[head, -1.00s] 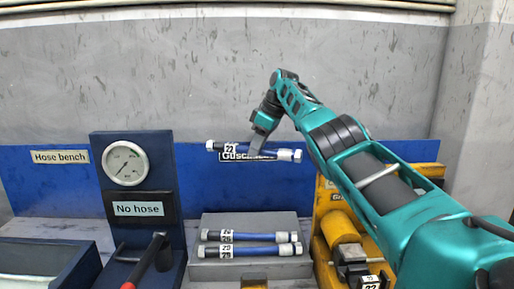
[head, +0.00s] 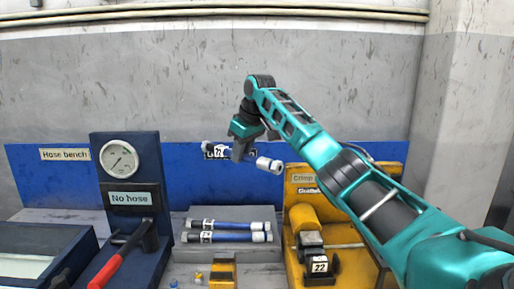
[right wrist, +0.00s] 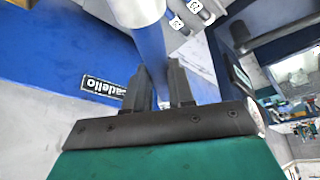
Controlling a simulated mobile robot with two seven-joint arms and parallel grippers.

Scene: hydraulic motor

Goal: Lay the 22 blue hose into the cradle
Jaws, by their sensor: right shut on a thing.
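The blue hose (head: 250,158) labelled 22 has white end fittings and hangs in the air in front of the blue wall strip, its right end lower than its left. My right gripper (head: 241,150) is shut on it near its middle. In the right wrist view the hose (right wrist: 150,45) runs between the two fingers (right wrist: 160,88), with a white fitting at the top edge. I cannot tell for sure which part is the cradle; a dark bracket (head: 128,238) stands below the "No hose" sign (head: 131,198). My left gripper is not in view.
Blue hoses (head: 228,237) lie on a grey rack (head: 262,257) below the held hose. A yellow crimp machine (head: 302,182) stands to the right. A gauge panel (head: 144,150) with a red-handled lever (head: 118,258) stands left. A yellow-and-black block (head: 222,272) is in front.

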